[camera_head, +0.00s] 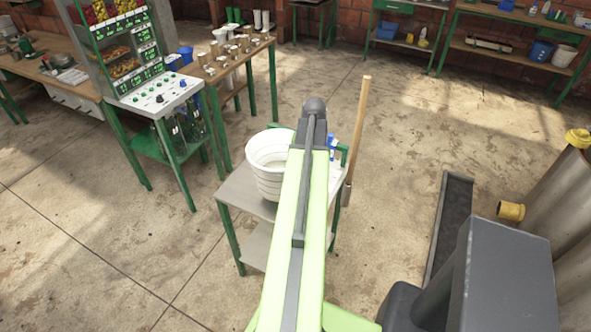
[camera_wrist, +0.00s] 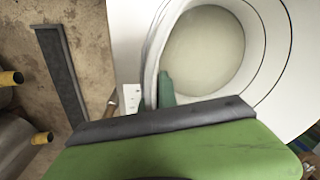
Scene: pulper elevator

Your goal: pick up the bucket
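A white ribbed bucket (camera_head: 268,185) stands upright on a small grey-topped table (camera_head: 238,188) with green legs, just left of my arm in the head view. In the wrist view the bucket (camera_wrist: 205,50) is seen from above, with a pale inside. My gripper (camera_wrist: 160,90) is at the bucket's left rim there. One teal-green finger shows against the inner side of the wall. The other finger is not clearly seen, so I cannot tell whether the wall is gripped. In the head view my arm hides the gripper and the bucket's right edge.
A wooden-handled tool (camera_head: 358,135) stands upright at the table's right edge, close to my arm. A green-legged bench with a panel (camera_head: 155,95) is at left. Yellow-capped cylinders (camera_head: 560,200) and a dark ramp (camera_head: 450,225) are at right. Open concrete floor lies between.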

